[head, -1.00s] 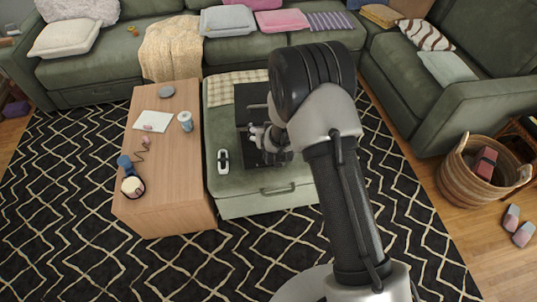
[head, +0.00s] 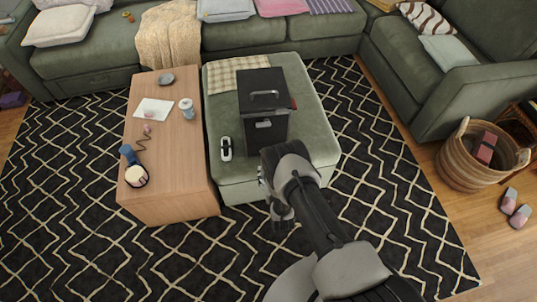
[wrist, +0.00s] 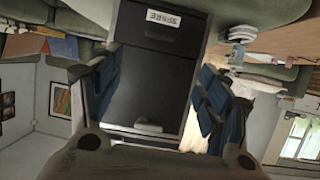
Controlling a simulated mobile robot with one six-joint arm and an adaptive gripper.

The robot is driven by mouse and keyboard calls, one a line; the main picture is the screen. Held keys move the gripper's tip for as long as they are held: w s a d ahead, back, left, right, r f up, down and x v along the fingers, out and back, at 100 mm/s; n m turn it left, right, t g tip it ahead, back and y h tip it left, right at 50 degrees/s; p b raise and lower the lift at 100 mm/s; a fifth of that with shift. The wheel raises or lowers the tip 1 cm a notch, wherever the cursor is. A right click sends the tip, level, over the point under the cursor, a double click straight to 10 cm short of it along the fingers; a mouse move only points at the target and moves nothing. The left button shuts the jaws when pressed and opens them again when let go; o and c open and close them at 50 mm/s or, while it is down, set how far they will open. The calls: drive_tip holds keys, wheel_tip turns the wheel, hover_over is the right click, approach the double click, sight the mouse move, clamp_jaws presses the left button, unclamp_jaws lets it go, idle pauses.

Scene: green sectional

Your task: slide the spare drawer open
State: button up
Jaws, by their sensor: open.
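A black drawer unit (head: 251,97) stands on the green ottoman in the head view, with a handle on its upper part and a pale label on its front. In the wrist view the dark unit (wrist: 150,65) fills the space between my fingers, upside down. A label reading "SPARE" (wrist: 163,18) sits on one drawer front, and a small handle (wrist: 148,126) shows lower in that picture. No drawer visibly stands out.
The ottoman (head: 232,178) also holds a white handheld device (head: 226,148) and a checked cloth (head: 237,74). A wooden table (head: 168,205) with several small items stands close on the left. A wicker basket (head: 462,165) is at the right. Patterned rug (head: 80,220) lies open in front.

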drive_tip(key=b+x, duration=0.6)
drive_tip(key=x, duration=0.8)
drive_tip(key=shift+f, duration=0.15)
drive_tip(key=shift+c, duration=0.6)
